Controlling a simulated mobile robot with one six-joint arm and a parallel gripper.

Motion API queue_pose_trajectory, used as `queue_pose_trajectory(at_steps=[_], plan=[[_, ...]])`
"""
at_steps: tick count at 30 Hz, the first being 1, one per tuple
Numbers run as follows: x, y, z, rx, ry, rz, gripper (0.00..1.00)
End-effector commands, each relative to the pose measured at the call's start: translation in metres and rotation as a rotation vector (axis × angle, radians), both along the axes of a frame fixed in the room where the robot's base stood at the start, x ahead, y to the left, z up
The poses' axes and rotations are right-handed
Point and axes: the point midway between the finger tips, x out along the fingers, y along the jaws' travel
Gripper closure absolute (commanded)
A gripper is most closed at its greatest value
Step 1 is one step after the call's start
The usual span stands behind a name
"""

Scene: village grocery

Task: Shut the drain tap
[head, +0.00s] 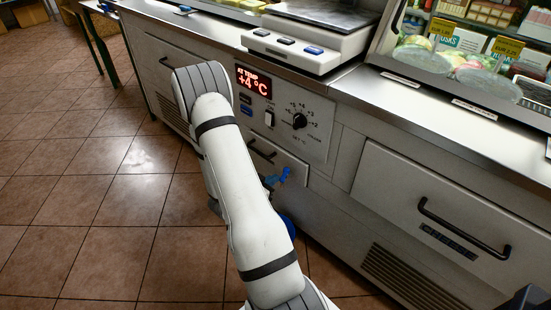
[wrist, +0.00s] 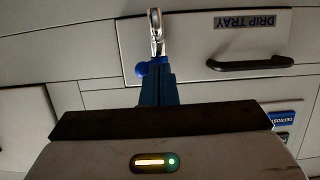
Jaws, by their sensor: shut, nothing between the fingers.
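The drain tap shows in the wrist view as a chrome spout (wrist: 156,32) with a blue handle (wrist: 142,69) beside the fingertips. My arm hides the gripper in the head view.
The drip tray drawer (wrist: 200,38) with a black handle is beside the tap. The control panel (head: 285,118) is above it. A blue object (head: 288,227) low on the floor is mostly hidden by my arm. Tiled floor (head: 110,210) at the left is clear.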

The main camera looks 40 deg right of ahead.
Motion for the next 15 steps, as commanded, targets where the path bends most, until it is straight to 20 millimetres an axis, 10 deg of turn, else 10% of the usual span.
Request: queue_pose_trajectory(at_steps=[15], plan=[[-0.011,-0.002,0.0,-0.001,-0.001,0.0,1.0]])
